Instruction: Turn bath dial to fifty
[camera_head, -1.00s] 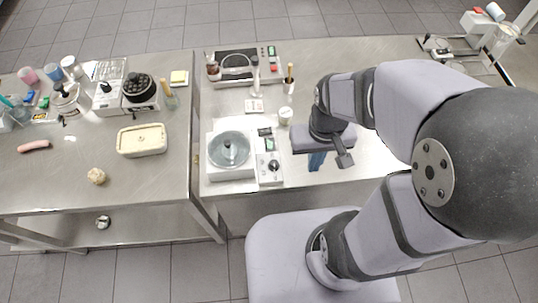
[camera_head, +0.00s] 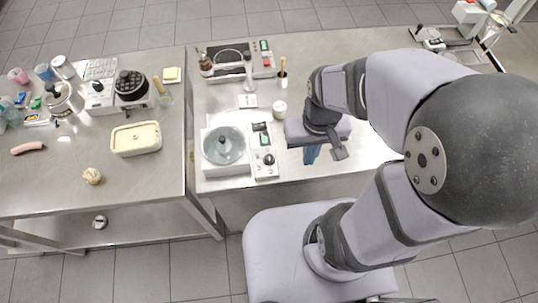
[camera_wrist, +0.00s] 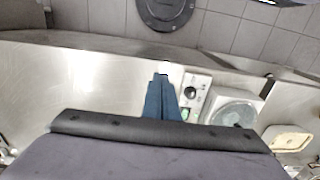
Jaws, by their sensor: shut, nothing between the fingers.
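The bath (camera_head: 207,171) is a white box with a round glassy lid, near the front edge of the right-hand steel table. Its control panel, on its right side, has a black dial (camera_head: 268,159) and a small green display. The dial also shows in the wrist view (camera_wrist: 190,93), just right of my fingertips; its setting is too small to read. My gripper (camera_head: 311,156) is shut and empty, its blue fingers to the right of the panel and apart from the dial. In the wrist view the blue fingers (camera_wrist: 162,80) lie together, pointing away from the palm.
A small white cup (camera_head: 280,108) stands behind the panel. A hotplate-like device (camera_head: 266,73) sits farther back. A gap separates this table from the left table, which holds a cream tub (camera_head: 136,139) and several other things. Bare steel lies left of my fingers in the wrist view.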

